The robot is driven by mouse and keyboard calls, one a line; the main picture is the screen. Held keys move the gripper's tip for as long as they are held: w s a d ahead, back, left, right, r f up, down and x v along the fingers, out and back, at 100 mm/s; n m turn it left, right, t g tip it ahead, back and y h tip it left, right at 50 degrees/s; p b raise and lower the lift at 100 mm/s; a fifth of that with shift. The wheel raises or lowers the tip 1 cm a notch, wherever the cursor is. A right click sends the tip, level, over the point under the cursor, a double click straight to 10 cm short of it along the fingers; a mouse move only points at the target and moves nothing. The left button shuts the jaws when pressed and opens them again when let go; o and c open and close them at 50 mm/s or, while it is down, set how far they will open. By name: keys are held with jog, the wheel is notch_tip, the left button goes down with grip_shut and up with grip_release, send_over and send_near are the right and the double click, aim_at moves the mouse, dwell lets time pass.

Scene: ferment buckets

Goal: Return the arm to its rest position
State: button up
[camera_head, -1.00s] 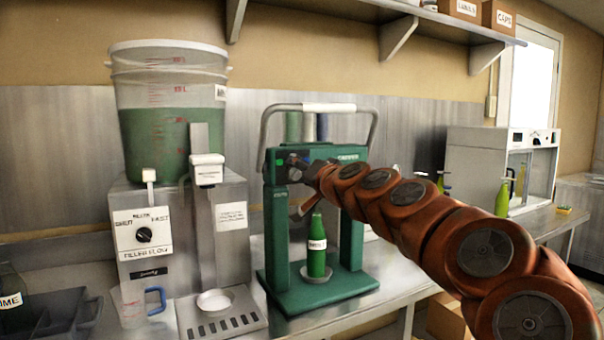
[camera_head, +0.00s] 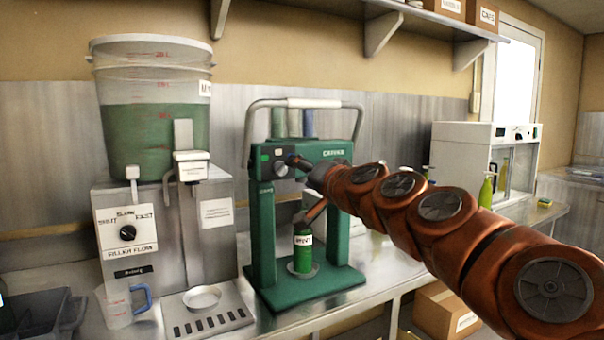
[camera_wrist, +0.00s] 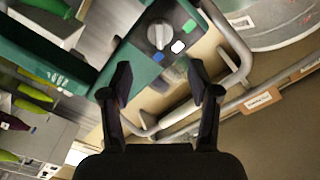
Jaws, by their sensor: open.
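My copper-coloured arm reaches in from the lower right in the head view, its end in front of the green capper (camera_head: 262,235). My gripper (camera_wrist: 166,90) shows in the wrist view with its two dark fingers apart and nothing visible between them. Beyond the fingers is the capper's green head with a grey knob (camera_wrist: 159,35) and coloured buttons. In the head view the fingers are too small to make out.
The filler (camera_head: 125,235) with its bucket (camera_head: 152,130) stands left of the capper. A measuring jug (camera_head: 118,305) and dark crate (camera_head: 35,315) are at lower left. A white cabinet (camera_head: 462,160) and green bottle (camera_head: 487,190) stand right. A shelf overhangs the bench.

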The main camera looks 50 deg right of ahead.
dwell(0.4)
jog(key=w+a+f+n+g+y, duration=0.1)
jog(key=w+a+f+n+y, duration=0.4)
jog(key=a, duration=0.6)
jog(key=s+a+f+n+g+y, duration=0.2)
jog(key=a+f+n+g, duration=0.15)
jog(key=a+f, duration=0.75)
jog(key=s+a+f+n+g+y, duration=0.2)
jog(key=a+f+g, duration=0.3)
jog(key=a+f, duration=0.55)
jog(key=s+a+f+n+g, duration=0.2)
jog(key=s+a+f+g, duration=0.3)
jog(key=s+f, duration=0.45)
jog(key=s+d+f+g+h, duration=0.1)
jog(key=s+f+g+h, duration=0.15)
jog(key=s, duration=0.45)
jog(key=s+d+f+g+h, duration=0.1)
jog(key=s+f+g, duration=0.15)
jog(key=s, duration=0.55)
jog(key=s+p+v, duration=0.3)
jog(key=p+v, duration=1.4)
jog(key=v, duration=0.1)
jog(key=shift+d+r+t, duration=0.3)
jog(key=shift+r+t, duration=0.05)
jog(key=shift+r, duration=0.1)
